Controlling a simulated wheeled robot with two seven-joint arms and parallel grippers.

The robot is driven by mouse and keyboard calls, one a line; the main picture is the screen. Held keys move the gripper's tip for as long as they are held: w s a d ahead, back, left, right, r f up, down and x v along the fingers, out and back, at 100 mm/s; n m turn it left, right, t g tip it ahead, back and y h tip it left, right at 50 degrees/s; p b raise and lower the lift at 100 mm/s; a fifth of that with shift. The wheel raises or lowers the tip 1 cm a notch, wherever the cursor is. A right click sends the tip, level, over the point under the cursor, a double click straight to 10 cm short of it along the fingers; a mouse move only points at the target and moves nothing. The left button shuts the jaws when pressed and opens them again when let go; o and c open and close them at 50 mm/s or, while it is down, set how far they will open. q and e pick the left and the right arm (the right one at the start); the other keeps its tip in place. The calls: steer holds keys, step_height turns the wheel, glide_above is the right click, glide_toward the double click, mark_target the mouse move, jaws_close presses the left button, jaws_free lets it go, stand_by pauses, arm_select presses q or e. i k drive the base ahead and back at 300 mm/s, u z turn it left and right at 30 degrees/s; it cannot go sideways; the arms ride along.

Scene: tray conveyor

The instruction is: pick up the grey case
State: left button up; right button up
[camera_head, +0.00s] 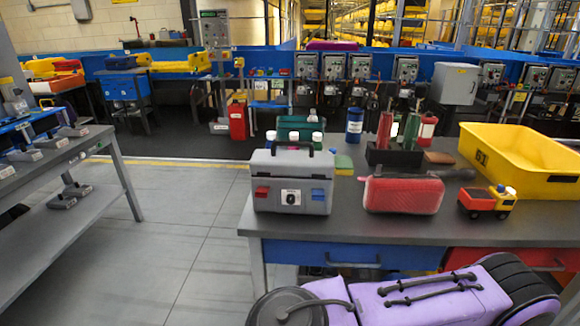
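The grey case (292,158) stands upright near the left end of the grey worktable (330,232). It has a black handle on top, a red latch on the left of its front, a blue latch on the right and a white label between them. A green box and bottles behind it are partly hidden by it. The case's near side is unobstructed. Neither of my grippers shows in the head view.
A red case (403,195) lies right of the grey case, with a toy truck (487,202) beyond it. A yellow tray (515,150) sits at the right. A green-yellow sponge (344,164) is close to the grey case. Open floor (170,225) lies left.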

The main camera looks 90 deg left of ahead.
mark_target(296, 173)
steer(key=u, duration=2.5)
